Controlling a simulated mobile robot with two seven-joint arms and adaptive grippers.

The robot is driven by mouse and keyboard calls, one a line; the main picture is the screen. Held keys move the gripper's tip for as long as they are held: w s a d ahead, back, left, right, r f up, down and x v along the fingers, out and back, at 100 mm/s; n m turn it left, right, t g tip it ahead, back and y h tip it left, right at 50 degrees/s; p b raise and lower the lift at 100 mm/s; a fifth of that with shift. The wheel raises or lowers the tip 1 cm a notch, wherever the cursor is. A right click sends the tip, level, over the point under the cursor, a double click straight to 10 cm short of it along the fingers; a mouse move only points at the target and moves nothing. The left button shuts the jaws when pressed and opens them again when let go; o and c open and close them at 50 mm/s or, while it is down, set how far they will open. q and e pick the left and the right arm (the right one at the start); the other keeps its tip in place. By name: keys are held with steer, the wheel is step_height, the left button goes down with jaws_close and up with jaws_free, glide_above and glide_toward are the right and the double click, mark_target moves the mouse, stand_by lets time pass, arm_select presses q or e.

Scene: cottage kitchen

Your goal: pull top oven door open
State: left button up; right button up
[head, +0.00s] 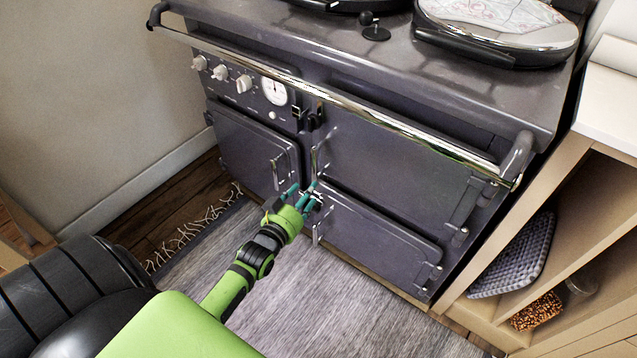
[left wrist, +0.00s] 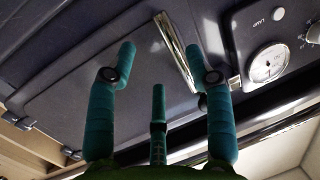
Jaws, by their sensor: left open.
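The top oven door (head: 385,160) is a dark grey panel on the upper right of the range front. It looks shut. Its upright metal handle (head: 315,158) is at its left edge. My left gripper (head: 306,198), green with teal fingers, is open in front of the range, near the handle's lower end in the picture. In the left wrist view, the handle (left wrist: 175,48) shows between the spread fingers of my left gripper (left wrist: 160,68), closer to the right one. I cannot tell whether they touch it. The door panel (left wrist: 75,100) fills the left there. My right gripper is not in view.
A long chrome rail (head: 400,125) runs across the range front above the doors. A lower right door (head: 375,240) and a left door (head: 245,150) look shut. A wooden shelf unit (head: 550,180) stands close on the right. A grey rug (head: 330,300) covers the floor.

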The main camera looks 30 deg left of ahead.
mark_target(315, 164)
arm_select(q)
steer(key=shift+t, duration=0.7)
steer(key=r, duration=0.1)
steer(key=w+r, duration=0.1)
steer(key=r, duration=0.1)
steer(key=a+r, duration=0.1)
steer(key=shift+w+r+b, duration=0.15)
steer(key=shift+w+b, duration=0.2)
steer(key=shift+w, duration=0.05)
steer(key=w, duration=0.3)
steer(key=w+b, duration=0.1)
steer(key=w, duration=0.1)
steer(key=shift+a, duration=0.25)
steer(key=shift+w, duration=0.6)
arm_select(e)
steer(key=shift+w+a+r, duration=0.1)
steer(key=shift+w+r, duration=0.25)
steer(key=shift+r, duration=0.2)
arm_select(q)
jaws_close()
